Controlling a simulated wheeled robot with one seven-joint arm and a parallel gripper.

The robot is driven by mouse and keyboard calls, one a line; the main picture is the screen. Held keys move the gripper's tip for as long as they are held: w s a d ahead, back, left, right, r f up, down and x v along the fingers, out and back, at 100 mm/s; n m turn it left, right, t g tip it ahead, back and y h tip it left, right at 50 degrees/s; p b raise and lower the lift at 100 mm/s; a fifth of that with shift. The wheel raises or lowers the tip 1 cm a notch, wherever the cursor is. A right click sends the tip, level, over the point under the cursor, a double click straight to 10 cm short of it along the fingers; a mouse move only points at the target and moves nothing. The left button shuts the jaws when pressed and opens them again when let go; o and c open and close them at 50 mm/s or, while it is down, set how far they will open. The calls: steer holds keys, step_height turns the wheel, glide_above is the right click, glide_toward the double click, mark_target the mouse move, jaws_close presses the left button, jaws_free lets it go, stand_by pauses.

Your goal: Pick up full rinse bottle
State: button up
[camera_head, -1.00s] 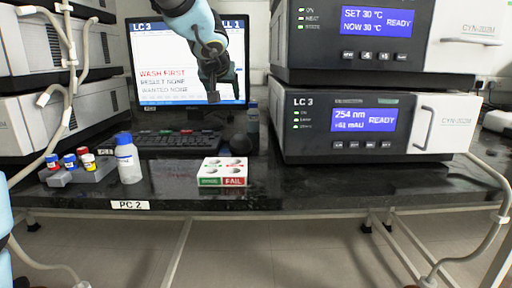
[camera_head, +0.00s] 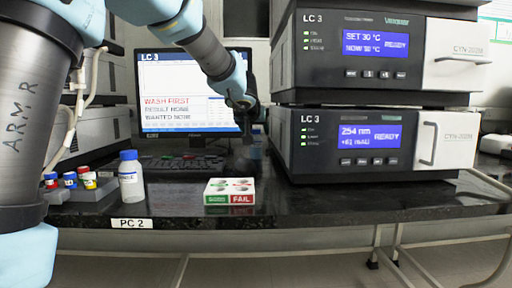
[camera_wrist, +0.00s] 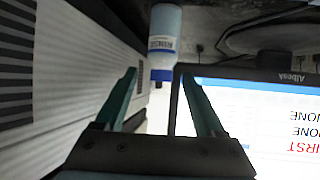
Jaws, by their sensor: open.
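A white bottle with a blue cap and a label (camera_head: 131,180) stands upright at the front left of the bench. Its label seems to read RINSE; I cannot tell its fill level. A second blue-capped bottle (camera_wrist: 164,28) shows in the wrist view, upside down in that picture, beside the monitor. In the head view it is mostly hidden behind my arm. My gripper (camera_wrist: 158,74) is open and empty. Its fingers point toward the second bottle, whose cap shows between the fingertips but farther off; I see no contact.
The monitor (camera_head: 180,80) reads WASH FIRST and stands close beside my gripper. Stacked LC 3 instruments (camera_head: 375,143) are at the right. A keyboard (camera_head: 180,164), a rack of capped vials (camera_head: 97,196) and a PASS/FAIL block (camera_head: 229,198) occupy the bench. The front right strip is clear.

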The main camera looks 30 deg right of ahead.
mark_target(255, 131)
steer(key=x, duration=0.3)
steer(key=shift+w, duration=0.3)
steer(key=shift+f, duration=0.1)
steer(key=c, duration=1.1)
